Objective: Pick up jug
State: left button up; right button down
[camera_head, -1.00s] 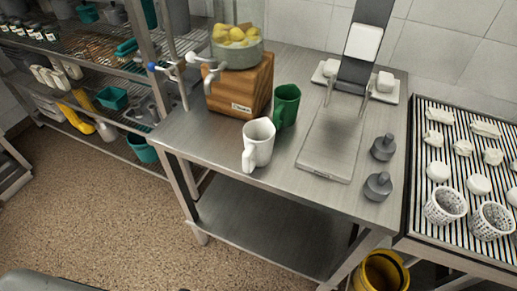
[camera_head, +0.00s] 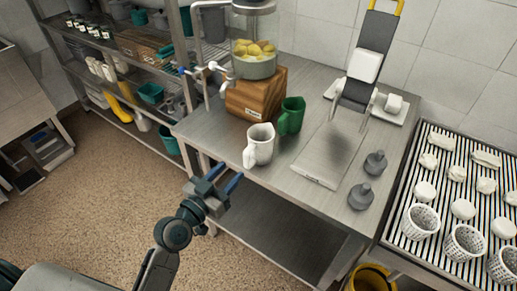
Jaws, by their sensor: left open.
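A white jug (camera_head: 261,145) stands upright near the front edge of the steel table (camera_head: 222,139), its handle towards the lower left. A green jug (camera_head: 292,115) stands right behind it, to its right. My left gripper (camera_head: 226,178) is in front of the table edge, below and to the left of the white jug. Its two blue-tipped fingers are apart with nothing between them, and it touches neither jug. My right gripper is not in view.
A wooden block (camera_head: 256,95) with a glass dispenser of yellow fruit stands behind the jugs. A press (camera_head: 363,68) and two grey weights (camera_head: 361,196) are to the right. A striped rack (camera_head: 443,232) holds white pieces and perforated baskets. A wire shelf is at the left.

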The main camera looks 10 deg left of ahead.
aim_at(245, 157)
pick_arm(q)
jog(key=x, duration=0.3)
jog(key=shift+w+d+p, duration=0.15)
jog(key=shift+p, duration=0.2)
jog(key=shift+w+d+r, duration=0.1)
jog(key=shift+w+r, duration=0.05)
jog(key=shift+w, duration=0.1)
jog(key=p+x, duration=0.2)
jog(key=x, duration=0.1)
jog(key=shift+w+d, duration=0.15)
jog(key=shift+w, duration=0.1)
jog(key=shift+w+d, duration=0.25)
jog(key=shift+w, duration=0.25)
jog(key=shift+s, duration=0.1)
grip_shut()
